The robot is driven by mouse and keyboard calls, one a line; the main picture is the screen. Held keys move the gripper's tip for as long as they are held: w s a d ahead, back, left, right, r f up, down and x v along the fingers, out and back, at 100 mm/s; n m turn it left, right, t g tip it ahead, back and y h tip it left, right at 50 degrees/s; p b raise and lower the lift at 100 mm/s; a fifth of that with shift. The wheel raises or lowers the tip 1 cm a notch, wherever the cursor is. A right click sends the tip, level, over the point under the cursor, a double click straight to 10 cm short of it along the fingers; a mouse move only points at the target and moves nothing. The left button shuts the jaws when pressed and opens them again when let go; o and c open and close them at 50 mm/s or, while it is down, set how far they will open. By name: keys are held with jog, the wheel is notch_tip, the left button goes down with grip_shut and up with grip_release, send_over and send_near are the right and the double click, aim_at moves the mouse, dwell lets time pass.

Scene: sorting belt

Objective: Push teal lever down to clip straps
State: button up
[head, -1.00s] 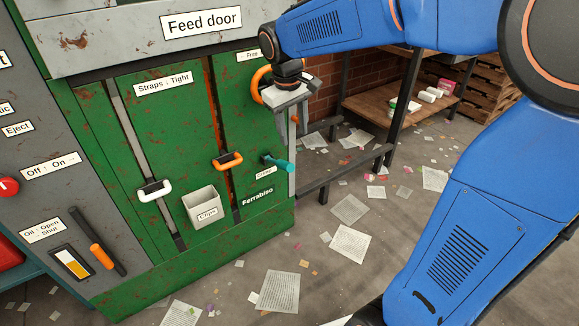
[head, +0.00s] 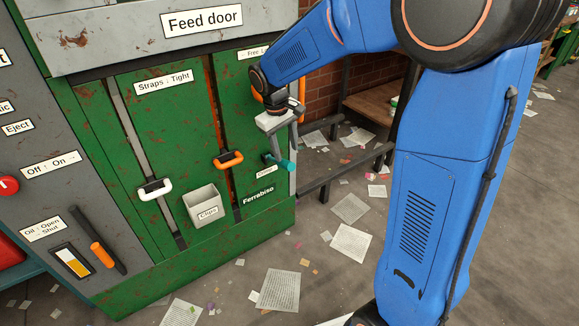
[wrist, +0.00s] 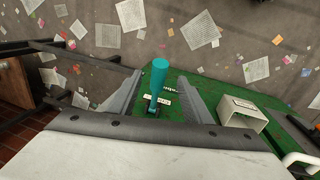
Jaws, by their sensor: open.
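The teal lever (head: 285,164) sticks out from the lower right of the green machine front, above a small label. In the wrist view the teal lever (wrist: 158,78) stands between my two open fingers, near their tips. My gripper (head: 280,152) is open and points down at the lever. In the wrist view my gripper (wrist: 162,92) has one finger on each side of the lever, with gaps visible. Whether a finger touches it cannot be told. The lever's label is partly covered in the wrist view.
A grey bin labelled Clips (head: 206,207) is fixed left of the lever. An orange handle (head: 229,159) and a white handle (head: 155,189) sit in slots on the green panel. A dark metal frame (head: 345,172) stands to the right. Papers litter the floor.

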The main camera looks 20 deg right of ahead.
aim_at(289, 162)
jog(key=f, duration=0.2)
jog(key=d+f, duration=0.1)
jog(key=f, duration=0.5)
jog(key=shift+w+d+f, duration=0.25)
jog(key=shift+w, duration=0.05)
grip_shut()
